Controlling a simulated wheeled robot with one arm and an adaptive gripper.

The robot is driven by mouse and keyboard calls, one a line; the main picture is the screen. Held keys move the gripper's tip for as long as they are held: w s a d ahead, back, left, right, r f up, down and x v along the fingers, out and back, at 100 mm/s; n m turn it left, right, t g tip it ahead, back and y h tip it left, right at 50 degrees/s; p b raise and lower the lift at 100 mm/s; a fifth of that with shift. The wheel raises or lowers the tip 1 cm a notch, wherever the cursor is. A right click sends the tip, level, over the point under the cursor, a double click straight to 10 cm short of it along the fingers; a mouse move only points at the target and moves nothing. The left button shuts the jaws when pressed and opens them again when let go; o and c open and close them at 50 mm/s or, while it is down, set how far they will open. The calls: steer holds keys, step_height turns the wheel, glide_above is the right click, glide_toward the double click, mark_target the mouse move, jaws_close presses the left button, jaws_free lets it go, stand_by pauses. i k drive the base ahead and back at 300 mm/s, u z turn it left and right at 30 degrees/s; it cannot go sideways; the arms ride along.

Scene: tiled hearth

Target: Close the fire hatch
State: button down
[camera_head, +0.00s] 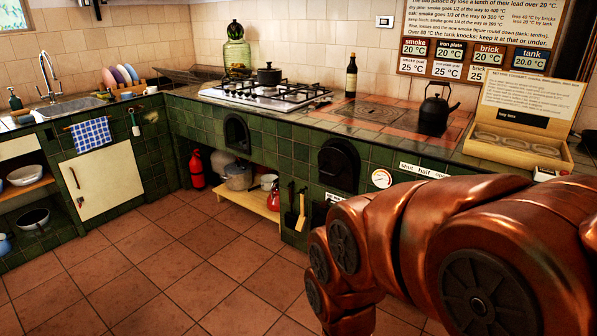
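A black arched iron hatch (338,165) is set in the green tiled front of the hearth, right of the picture's middle. Its dark surface does not let me tell whether its door is open or shut. A smaller black arched opening or hatch (236,133) is in the tiles farther left. No label in view clearly marks either as the fire hatch. My copper-coloured arm fills the lower right in front of the hearth. My gripper is not in view.
A round gauge (381,178) and a partly hidden "shut half" label (424,170) are right of the larger hatch. A low wooden shelf (248,197) holds pots beside a red extinguisher (197,169). The tiled floor (170,262) is clear.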

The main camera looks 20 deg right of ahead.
mark_target(335, 168)
steer(key=u, duration=0.2)
steer(key=i, duration=1.65)
steer(key=z, duration=0.8)
